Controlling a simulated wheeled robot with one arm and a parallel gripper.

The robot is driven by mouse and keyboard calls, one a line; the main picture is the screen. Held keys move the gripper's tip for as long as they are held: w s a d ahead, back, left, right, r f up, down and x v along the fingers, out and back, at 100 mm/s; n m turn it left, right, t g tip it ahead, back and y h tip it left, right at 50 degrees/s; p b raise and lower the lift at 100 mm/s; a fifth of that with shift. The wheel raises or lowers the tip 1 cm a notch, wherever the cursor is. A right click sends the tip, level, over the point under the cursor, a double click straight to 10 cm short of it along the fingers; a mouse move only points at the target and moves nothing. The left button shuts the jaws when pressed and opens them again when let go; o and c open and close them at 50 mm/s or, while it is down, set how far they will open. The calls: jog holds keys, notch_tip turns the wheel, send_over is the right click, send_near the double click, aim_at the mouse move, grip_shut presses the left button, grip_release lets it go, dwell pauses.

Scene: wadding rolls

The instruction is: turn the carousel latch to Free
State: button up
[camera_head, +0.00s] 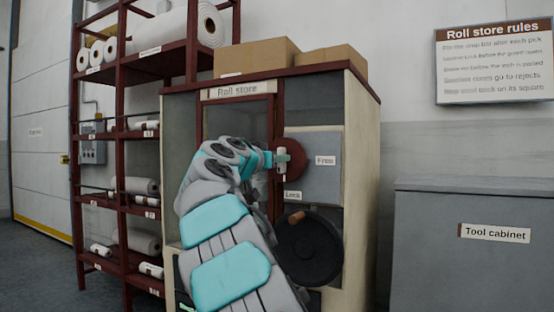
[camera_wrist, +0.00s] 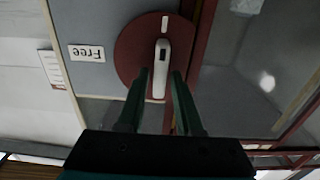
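The carousel latch is a dark red disc (camera_head: 297,166) with a pale upright handle (camera_head: 282,160), on a grey plate (camera_head: 318,150) of the Roll store cabinet. The "Free" label (camera_head: 325,160) is right of the disc and the "Lock" label (camera_head: 293,195) is below it. In the wrist view, turned upside down, the handle (camera_wrist: 160,68) and a white mark (camera_wrist: 165,25) lie in line, the mark at the disc's Lock side. My gripper (camera_wrist: 160,73) is open, its green fingers on either side of the handle with gaps showing. Contact is not visible.
A black handwheel (camera_head: 310,250) with a brown knob sits below the latch. The cabinet's red door frame (camera_head: 276,120) is close by at the left. Roll shelves (camera_head: 120,175) stand at the left, a grey tool cabinet (camera_head: 470,270) at the right.

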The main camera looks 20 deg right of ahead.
grip_shut()
dwell(0.5)
jog(key=n+p, duration=0.2)
jog(key=n, duration=0.4)
jog(key=n+p, duration=0.1)
jog(key=n, duration=0.5)
jog(key=n+p, duration=0.2)
jog(key=n, duration=0.3)
jog(key=shift+w+a+f+n+p, duration=0.25)
jog(key=shift+w+f+n+p, duration=0.05)
jog(key=shift+f+n, duration=0.1)
dwell(0.4)
jog(key=shift+o, duration=1.5)
grip_release()
